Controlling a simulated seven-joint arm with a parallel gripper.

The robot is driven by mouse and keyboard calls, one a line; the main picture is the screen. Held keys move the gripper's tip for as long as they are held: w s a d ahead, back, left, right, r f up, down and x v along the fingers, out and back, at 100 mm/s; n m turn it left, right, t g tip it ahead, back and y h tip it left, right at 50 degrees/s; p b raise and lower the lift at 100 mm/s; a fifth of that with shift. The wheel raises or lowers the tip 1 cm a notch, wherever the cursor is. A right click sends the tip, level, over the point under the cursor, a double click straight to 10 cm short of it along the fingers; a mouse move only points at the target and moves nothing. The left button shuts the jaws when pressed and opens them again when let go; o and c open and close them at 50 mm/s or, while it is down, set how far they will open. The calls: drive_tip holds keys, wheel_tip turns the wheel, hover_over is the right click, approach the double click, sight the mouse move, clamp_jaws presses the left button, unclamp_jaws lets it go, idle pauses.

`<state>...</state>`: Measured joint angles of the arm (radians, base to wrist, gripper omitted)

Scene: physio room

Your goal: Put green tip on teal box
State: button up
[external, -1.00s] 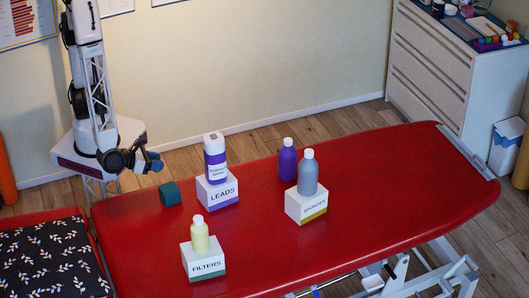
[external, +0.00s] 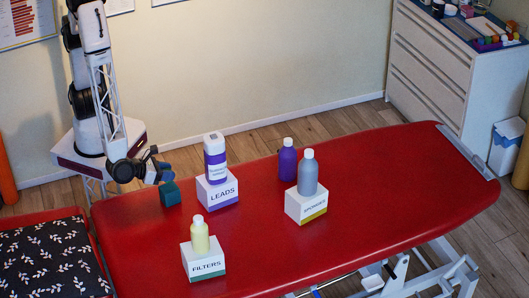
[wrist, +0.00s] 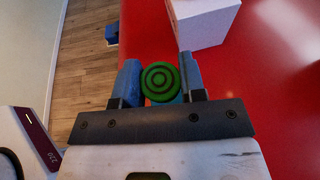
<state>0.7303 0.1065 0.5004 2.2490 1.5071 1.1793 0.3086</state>
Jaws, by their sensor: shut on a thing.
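The green tip (wrist: 161,82) shows in the wrist view as a round green end with dark concentric rings. My gripper (wrist: 160,80) is shut on it, with a blue finger on either side. In the external view my gripper (external: 160,173) is just above and left of the teal box (external: 170,194), overlapping its upper edge in the picture. The teal box lies on the red table near its left end, with nothing visible resting on it. The green tip cannot be made out in the external view.
On the red table (external: 380,190) stand the LEADS box (external: 218,194), SPONGES box (external: 306,207) and FILTERS box (external: 204,264), each with a bottle on top. A purple bottle (external: 287,162) stands behind SPONGES. The table's right part is clear.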

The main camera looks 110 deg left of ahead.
sight(169, 187)
drive_tip(key=shift+f, duration=1.6)
drive_tip(key=shift+f, duration=0.15)
drive_tip(key=o, duration=0.9)
drive_tip(key=v, duration=1.2)
drive_tip(key=shift+a+r, duration=0.1)
drive_tip(key=shift+r, duration=0.15)
